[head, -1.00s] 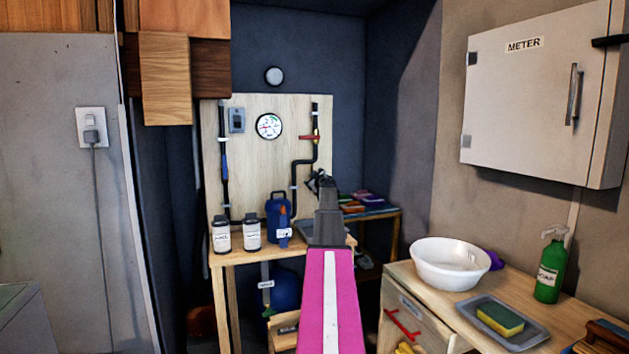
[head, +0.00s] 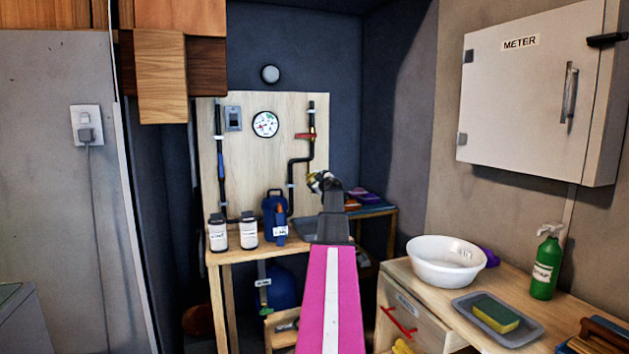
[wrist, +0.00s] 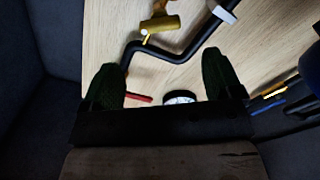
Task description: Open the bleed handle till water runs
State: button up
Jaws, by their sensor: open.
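A brass fitting (wrist: 157,22) shows at the top of the wrist view, close to the bent black pipe (wrist: 138,48) on the wooden board. In the head view the brass fitting (head: 316,181) shows just past the end of my arm, partly hidden by it. My gripper (wrist: 163,68) is open and empty, its two dark fingers apart. The fitting lies beyond the fingertips, with no contact visible. A red lever (head: 304,136) sits higher on the pipe. I cannot tell for sure which part is the bleed handle. No running water is visible.
A round gauge (head: 265,124) is on the board (head: 240,165). White bottles (head: 248,231) and a blue jug (head: 276,215) stand on the bench below. A white basin (head: 446,262) and a green bottle (head: 546,262) stand on the right counter.

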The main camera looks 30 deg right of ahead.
jog(key=shift+s+a, duration=0.15)
jog(key=shift+s, duration=0.45)
